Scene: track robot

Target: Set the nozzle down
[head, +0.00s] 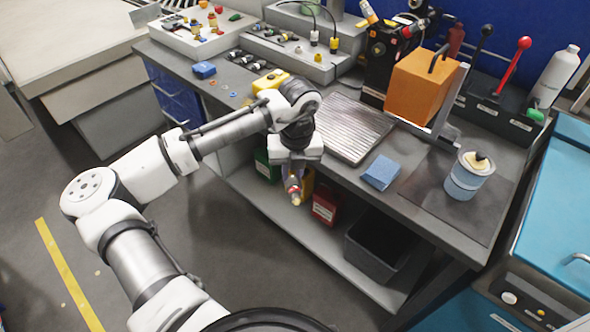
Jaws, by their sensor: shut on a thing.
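My gripper (294,179) hangs pointing down in front of the workbench's front edge, in the middle of the head view. It is shut on a small piece with red and pale yellow parts, which looks like the nozzle (295,194). The fingers hide much of the nozzle, so its full shape cannot be told. The nozzle's lower end is free, with the lower shelf (275,205) and its containers behind it in the picture. The workbench top (395,215) is behind and to the right of my gripper.
A ribbed metal tray (345,128), a blue block (381,172) and a blue-grey canister (464,180) stand on the bench. An orange box (418,82) is behind them. Red (324,206) and dark (378,245) bins sit below. Bare bench surrounds the blue block.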

